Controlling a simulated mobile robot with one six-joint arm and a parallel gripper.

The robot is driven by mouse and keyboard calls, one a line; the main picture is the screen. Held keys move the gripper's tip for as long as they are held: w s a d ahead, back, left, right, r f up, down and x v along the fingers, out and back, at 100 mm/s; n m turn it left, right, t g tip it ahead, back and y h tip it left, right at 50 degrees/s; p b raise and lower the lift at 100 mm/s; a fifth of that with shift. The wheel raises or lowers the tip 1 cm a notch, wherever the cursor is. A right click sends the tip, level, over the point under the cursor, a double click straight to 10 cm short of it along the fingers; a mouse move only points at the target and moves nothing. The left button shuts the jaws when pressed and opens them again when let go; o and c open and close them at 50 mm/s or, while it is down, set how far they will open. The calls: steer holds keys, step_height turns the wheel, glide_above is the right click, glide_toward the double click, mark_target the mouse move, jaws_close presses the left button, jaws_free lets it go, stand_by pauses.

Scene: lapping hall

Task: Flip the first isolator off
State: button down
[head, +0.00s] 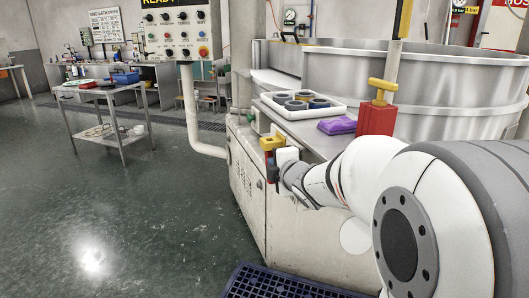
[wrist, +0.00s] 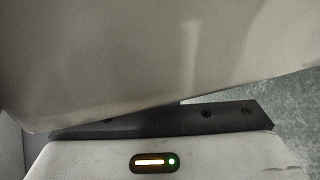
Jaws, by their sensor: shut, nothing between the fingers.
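A red isolator box with a yellow handle (head: 268,144) is on the near corner of the pale machine cabinet, partly hidden by my gripper. A second red isolator (head: 376,117) with a yellow crosswise handle on top stands further right. No label shows which is first. My gripper (head: 272,170) is shut and empty, close beside the left isolator; I cannot tell whether it touches. The wrist view shows a pale surface very close and a gripper housing with an orange and green light (wrist: 154,162); no isolator shows there.
A white tray (head: 296,110) with dark rings and a purple cloth (head: 337,126) lie on the cabinet top. A large metal tub (head: 430,95) stands behind. A metal trolley (head: 112,95) is at left. Open green floor lies left; a blue grating (head: 285,282) is in front.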

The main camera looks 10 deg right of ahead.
steer(key=p, duration=0.2)
steer(key=w+g+p, duration=0.1)
steer(key=p, duration=0.1)
steer(key=shift+r+g+p, duration=0.3)
steer(key=shift+d+f, duration=0.1)
steer(key=shift+f, duration=0.1)
steer(key=shift+s, duration=0.1)
steer(key=s+d+p, duration=0.1)
steer(key=s+p, duration=0.1)
steer(key=s, duration=1.1)
steer(key=shift+d+r, duration=0.2)
steer(key=shift+r, duration=0.05)
